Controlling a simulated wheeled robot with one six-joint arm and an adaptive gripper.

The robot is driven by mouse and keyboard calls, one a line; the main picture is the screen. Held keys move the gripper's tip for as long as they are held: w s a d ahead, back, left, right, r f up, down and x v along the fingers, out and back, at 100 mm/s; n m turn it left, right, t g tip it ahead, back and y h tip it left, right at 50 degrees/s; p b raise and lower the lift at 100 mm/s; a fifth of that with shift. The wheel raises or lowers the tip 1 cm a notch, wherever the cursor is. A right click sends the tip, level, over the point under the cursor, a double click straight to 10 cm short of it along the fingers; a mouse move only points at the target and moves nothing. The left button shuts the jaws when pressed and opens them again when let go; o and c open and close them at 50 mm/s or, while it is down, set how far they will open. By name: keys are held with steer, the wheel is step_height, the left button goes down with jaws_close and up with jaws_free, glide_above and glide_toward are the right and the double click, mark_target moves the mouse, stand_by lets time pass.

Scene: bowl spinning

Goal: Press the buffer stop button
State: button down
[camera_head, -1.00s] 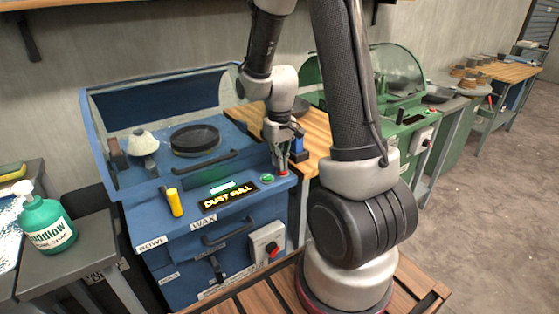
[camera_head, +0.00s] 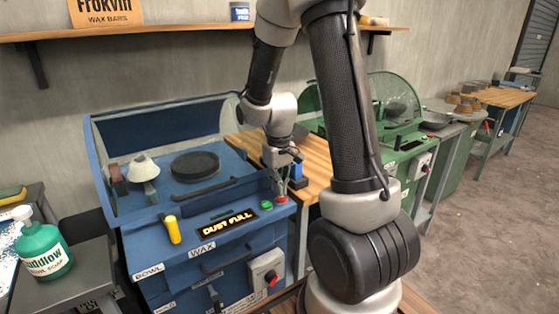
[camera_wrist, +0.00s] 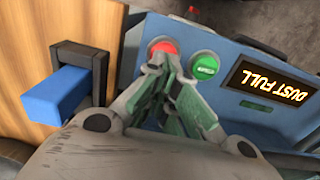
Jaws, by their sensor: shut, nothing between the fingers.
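The blue buffer (camera_head: 190,262) stands at the left centre of the head view. Its red button (camera_head: 282,199) sits at the right end of the sloped panel, beside the green button (camera_head: 266,205). The wrist view shows the red button (camera_wrist: 162,45) and the green button (camera_wrist: 204,66). My gripper (camera_head: 280,191) is shut and empty, pointing down at the red button. In the wrist view its fingertips (camera_wrist: 160,62) overlap the red button's lower edge; whether they touch it I cannot tell. The display (camera_head: 227,221) reads "DUST FULL". The green bar lamp (camera_wrist: 257,106) beside it is dark.
A blue-handled block (camera_wrist: 75,92) is mounted on the wooden bench just right of the buffer in the head view. A yellow-handled item (camera_head: 172,229) stands on the panel's left. A green machine (camera_head: 400,150) stands further right. Open floor lies at far right.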

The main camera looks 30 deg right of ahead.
step_height(320, 180, up, 12)
steer(key=shift+w, duration=0.15)
stand_by(0.3)
stand_by(0.5)
steer(key=s+a+r+t, duration=0.1)
steer(key=s+r, duration=0.3)
steer(key=s, duration=0.5)
steer(key=s+a+r+t, duration=0.1)
steer(key=s+r+t, duration=0.2)
steer(key=s, duration=0.7)
steer(key=shift+s+a+r, duration=0.2)
steer(key=shift+a+r, duration=0.2)
steer(key=shift+r, duration=0.6)
stand_by(3.4)
